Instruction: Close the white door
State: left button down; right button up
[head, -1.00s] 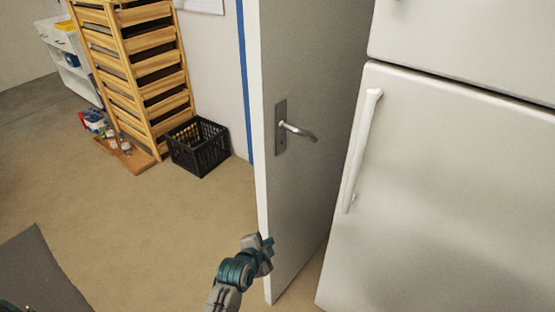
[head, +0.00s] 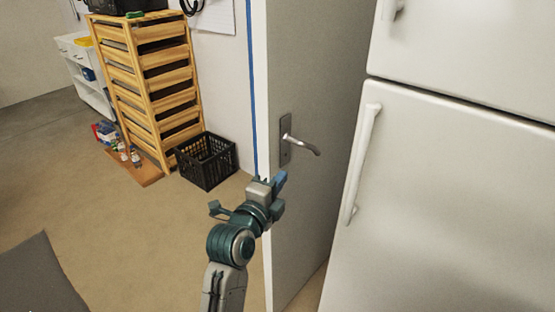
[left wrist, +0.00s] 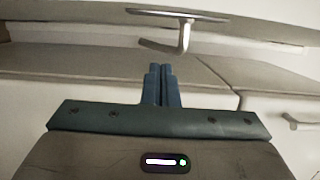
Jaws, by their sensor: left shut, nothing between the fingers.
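The white door (head: 313,82) stands open in the head view, its free edge toward me and its face turned to the fridge. Its metal lever handle (head: 301,146) is on that face. My left gripper (head: 280,180) is at the door's free edge, a little below the handle; I cannot tell whether it touches the door. In the left wrist view the left gripper's fingers (left wrist: 161,72) are together and empty, with the handle (left wrist: 183,38) ahead of them. My right gripper is not in view.
A white fridge (head: 455,190) stands close to the door on the right. A wooden slatted rack (head: 150,85) and a black crate (head: 207,162) stand against the wall on the left. The floor (head: 130,235) left of my arm is mostly clear, with a dark mat (head: 42,275) at lower left.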

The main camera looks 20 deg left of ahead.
aim_at(277, 160)
pick_arm(q)
jog(key=w+a, duration=0.1)
jog(key=w, duration=0.1)
jog(key=w+p, duration=0.1)
jog(key=w, duration=0.2)
jog(key=w+a+p, duration=0.1)
jog(key=w, duration=0.1)
jog(key=shift+w+a, duration=0.15)
jog(key=shift+a, duration=0.15)
jog(key=shift+w+a, duration=0.1)
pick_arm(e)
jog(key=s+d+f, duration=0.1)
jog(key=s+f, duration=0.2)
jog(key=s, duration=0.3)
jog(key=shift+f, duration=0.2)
